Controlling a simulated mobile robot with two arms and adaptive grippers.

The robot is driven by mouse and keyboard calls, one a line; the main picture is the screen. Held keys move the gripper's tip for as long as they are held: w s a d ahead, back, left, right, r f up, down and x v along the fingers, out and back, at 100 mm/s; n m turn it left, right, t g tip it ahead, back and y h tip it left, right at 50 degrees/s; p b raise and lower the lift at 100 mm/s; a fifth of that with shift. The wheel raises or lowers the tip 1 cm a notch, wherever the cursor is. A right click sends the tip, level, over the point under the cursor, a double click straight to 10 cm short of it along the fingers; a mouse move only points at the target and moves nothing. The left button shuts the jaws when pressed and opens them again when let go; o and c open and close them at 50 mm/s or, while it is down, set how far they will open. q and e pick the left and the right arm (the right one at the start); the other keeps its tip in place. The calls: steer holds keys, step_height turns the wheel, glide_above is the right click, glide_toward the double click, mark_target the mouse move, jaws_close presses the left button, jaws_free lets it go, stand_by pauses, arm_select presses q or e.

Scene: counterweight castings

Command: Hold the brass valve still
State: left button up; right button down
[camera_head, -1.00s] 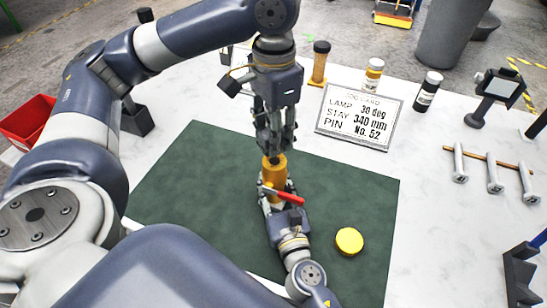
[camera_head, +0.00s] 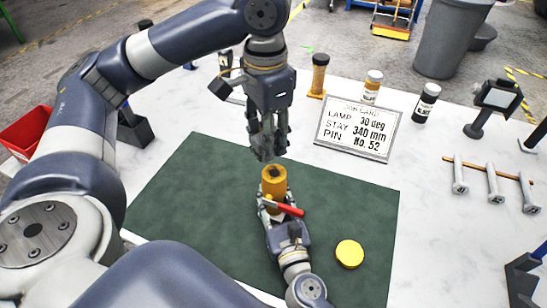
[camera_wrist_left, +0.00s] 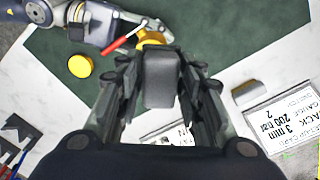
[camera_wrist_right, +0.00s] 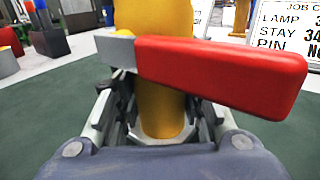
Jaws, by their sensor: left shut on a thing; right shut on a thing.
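The brass valve (camera_head: 274,181) stands upright on the green mat (camera_head: 190,205), with a dark opening in its top. Its red lever (camera_head: 288,209) points right. My right gripper (camera_head: 272,207) is shut around the valve's lower body; the right wrist view shows the yellow body (camera_wrist_right: 160,100) between the fingers and the lever (camera_wrist_right: 220,72) across the front. My left gripper (camera_head: 267,152) hangs above the valve, apart from it, shut on a grey block-like piece. That piece (camera_wrist_left: 161,80) shows between its fingers in the left wrist view.
A yellow disc (camera_head: 349,253) lies on the mat to the right. A job card (camera_head: 357,129) stands behind the mat, with bottles (camera_head: 426,102) beyond it. A rack of metal pins (camera_head: 492,183) is at right. A red bin (camera_head: 28,130) is at far left. The mat's left part is clear.

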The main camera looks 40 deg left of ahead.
mark_target(284, 176)
arm_select(q)
steer(key=shift+s+a+r, duration=0.2)
steer(key=shift+a+r, duration=0.25)
steer(key=shift+s+a+r, duration=0.15)
steer(key=shift+a+r, duration=0.25)
steer(key=shift+r, duration=0.05)
steer(key=shift+f, duration=3.4)
steer(key=shift+d+f, duration=0.1)
steer(key=shift+f, duration=0.7)
steer(key=shift+w+d+r, duration=0.1)
steer(key=shift+w+d, duration=0.1)
steer(key=shift+d, duration=0.65)
steer(key=shift+c, duration=0.7)
arm_select(e)
steer(key=shift+a+r, duration=0.1)
arm_select(q)
steer(key=d, duration=0.1)
steer(key=w+d, duration=0.1)
steer(key=d, duration=0.1)
steer(key=shift+d, duration=0.2)
steer(key=shift+s+a, duration=0.2)
steer(key=shift+a, duration=0.7)
steer(key=shift+s+a, duration=0.25)
steer(key=shift+a, duration=0.6)
steer(key=shift+s+a, duration=0.2)
steer(key=shift+a, duration=0.7)
step_height(284, 176, up, 3)
steer(key=shift+f, duration=0.15)
steer(key=shift+r, duration=2.8)
